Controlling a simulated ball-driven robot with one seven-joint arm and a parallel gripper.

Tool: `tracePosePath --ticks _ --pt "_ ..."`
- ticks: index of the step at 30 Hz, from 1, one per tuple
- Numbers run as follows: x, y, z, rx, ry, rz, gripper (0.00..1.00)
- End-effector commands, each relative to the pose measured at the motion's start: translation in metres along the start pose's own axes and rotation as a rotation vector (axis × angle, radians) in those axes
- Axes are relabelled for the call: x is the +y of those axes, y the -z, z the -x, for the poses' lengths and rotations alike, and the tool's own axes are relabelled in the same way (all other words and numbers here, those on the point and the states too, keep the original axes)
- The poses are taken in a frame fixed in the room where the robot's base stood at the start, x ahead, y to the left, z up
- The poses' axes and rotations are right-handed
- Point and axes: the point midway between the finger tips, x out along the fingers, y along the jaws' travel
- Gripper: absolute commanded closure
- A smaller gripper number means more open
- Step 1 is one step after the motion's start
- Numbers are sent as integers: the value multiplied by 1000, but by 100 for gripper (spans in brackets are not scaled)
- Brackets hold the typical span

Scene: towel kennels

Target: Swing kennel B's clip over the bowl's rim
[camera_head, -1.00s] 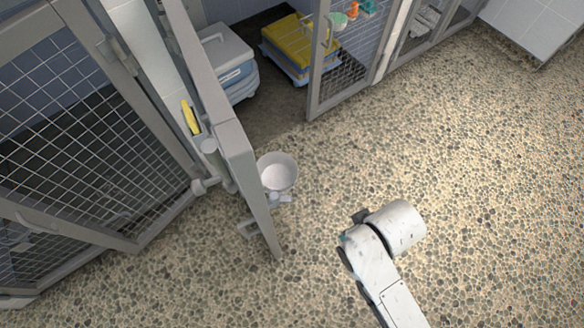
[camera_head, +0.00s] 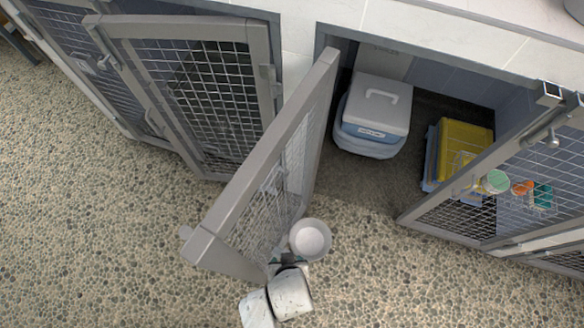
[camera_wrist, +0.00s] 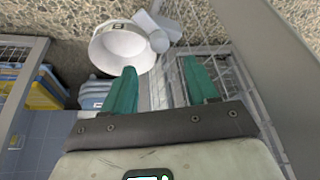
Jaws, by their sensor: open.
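The white bowl (camera_head: 310,241) is at the open mesh door (camera_head: 222,196), near its lower free end. In the wrist view the bowl (camera_wrist: 105,62) is at upper left, with a small dark-framed label on its rim. A pale grey piece with a round knob, which looks like the clip (camera_wrist: 158,40), is beside the bowl's right rim, not across its opening. The bowl and knob lie beyond the fingertips. In the head view my wrist mostly hides the gripper.
A grey-lidded carrier (camera_head: 375,108) and a yellow-topped box (camera_head: 464,150) stand inside the open kennel. Pebbled floor in front is clear.

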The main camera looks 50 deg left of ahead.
Motion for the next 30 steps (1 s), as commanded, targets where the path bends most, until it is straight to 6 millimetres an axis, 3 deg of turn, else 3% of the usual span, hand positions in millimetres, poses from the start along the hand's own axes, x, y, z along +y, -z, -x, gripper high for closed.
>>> tracePosePath --ticks 6,13,27,30 --pt "0 -1 -45 -1 -1 0 42" --pt "1 -1 -76 -2 -2 -1 42" --pt "1 0 -86 -1 -1 -2 42" --pt "1 0 -86 -1 -1 -2 51"
